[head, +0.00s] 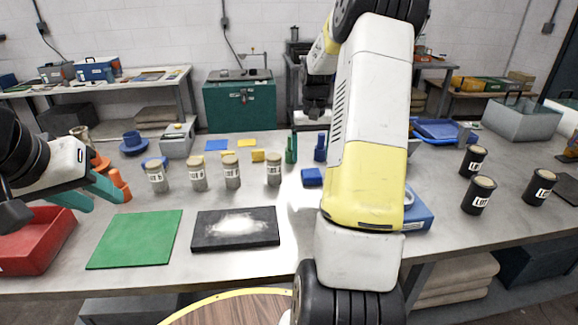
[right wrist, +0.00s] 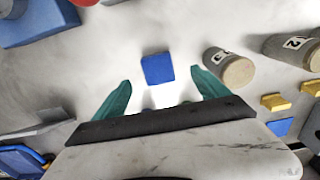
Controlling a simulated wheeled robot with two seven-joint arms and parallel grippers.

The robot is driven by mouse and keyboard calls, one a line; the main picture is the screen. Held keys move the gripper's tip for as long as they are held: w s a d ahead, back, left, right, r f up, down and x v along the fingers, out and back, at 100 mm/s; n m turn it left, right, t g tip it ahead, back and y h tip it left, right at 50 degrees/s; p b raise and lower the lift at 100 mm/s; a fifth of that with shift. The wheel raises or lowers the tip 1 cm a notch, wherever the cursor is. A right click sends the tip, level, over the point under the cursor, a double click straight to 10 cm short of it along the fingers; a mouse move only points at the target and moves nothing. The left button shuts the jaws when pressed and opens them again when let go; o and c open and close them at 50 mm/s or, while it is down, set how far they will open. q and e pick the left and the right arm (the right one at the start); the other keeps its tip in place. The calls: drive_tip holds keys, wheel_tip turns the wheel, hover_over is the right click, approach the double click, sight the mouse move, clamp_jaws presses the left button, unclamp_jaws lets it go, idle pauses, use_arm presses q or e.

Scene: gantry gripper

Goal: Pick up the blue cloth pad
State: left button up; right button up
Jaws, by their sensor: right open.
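The small blue cloth pad (head: 312,177) lies on the grey table, just left of my right arm in the head view. In the right wrist view the pad (right wrist: 157,68) lies alone, slightly ahead of the fingertips and roughly centred between them. My right gripper (right wrist: 161,91) is open and empty, with its teal fingers spread on either side and apart from the pad. In the head view my right arm hides part of the table. My left gripper (head: 92,194) is at the left, above the red bin, with its teal fingers apart and nothing seen between them.
A labelled canister (right wrist: 230,68) stands close beside the pad; it is also in the head view (head: 273,170). A black board (head: 236,229) and a green mat (head: 136,238) lie in front.

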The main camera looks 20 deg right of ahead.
sight(312, 172)
drive_tip(key=shift+w+d+f, duration=0.15)
drive_tip(key=shift+w+f, duration=0.05)
drive_tip(key=shift+f, duration=0.25)
drive_tip(key=f, duration=0.7)
drive_tip(key=shift+w+d+f, duration=0.25)
drive_tip(key=c, duration=1.5)
drive_tip(key=shift+o, duration=0.2)
wheel_tip(312, 172, up, 10)
